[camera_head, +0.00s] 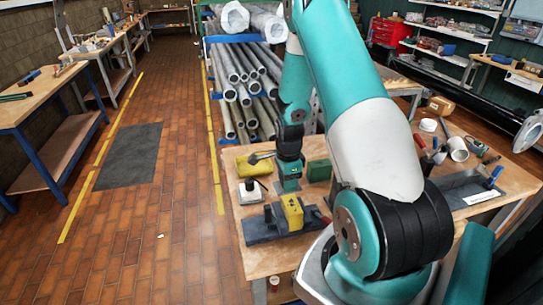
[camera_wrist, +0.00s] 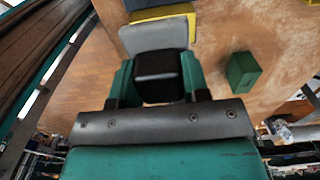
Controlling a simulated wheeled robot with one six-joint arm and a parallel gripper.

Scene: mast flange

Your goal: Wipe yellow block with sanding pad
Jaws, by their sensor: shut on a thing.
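My gripper (camera_wrist: 158,80) is shut on a black block-like grip, which I take to be part of the sanding pad (camera_wrist: 160,36); a flat grey piece shows just beyond it. In the head view my gripper (camera_head: 289,178) points down over the workbench, and what it holds is mostly hidden. The yellow block (camera_head: 292,212) stands in a dark fixture near the bench's front, closer to the camera than my gripper. A yellow surface (camera_wrist: 165,13) shows at the top of the wrist view, beyond the grey piece; whether they touch cannot be told.
A green box (camera_head: 319,170) stands right of my gripper; a green box also shows in the wrist view (camera_wrist: 242,71). Left are a yellow item (camera_head: 247,168) and a white container (camera_head: 249,193). The dark fixture (camera_head: 262,229) holds the block. Tools crowd the bench's right side.

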